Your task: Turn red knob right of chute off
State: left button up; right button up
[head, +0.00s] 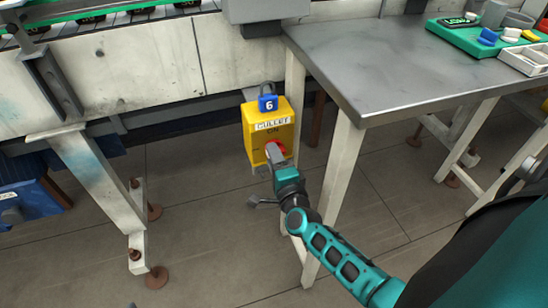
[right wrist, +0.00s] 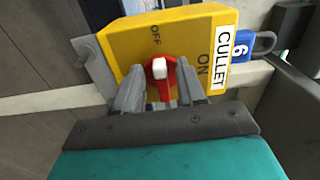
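The red knob (head: 276,150) is on the front of a yellow box (head: 256,150) labelled CULLET, below the conveyor and beside the grey table. In the right wrist view the red knob (right wrist: 160,88) has a white-marked handle whose white end points up, toward the word OFF; the word ON is to its right. My right gripper (right wrist: 162,78) has one finger on each side of the knob's handle, with red showing between them. It looks open; contact is not clear. In the head view my right gripper (head: 275,158) covers part of the knob. My left gripper is out of view.
A blue padlock tag (head: 267,103) marked 6 hangs at the box's top. A grey metal table (head: 380,60) with white legs stands right of it, a green tray (head: 470,38) on top. A conveyor frame (head: 150,65) runs along the left. The floor between the legs is open.

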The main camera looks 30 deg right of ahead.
jog(key=p+v, duration=0.1)
jog(key=v, duration=1.2)
jog(key=shift+w+r, duration=0.1)
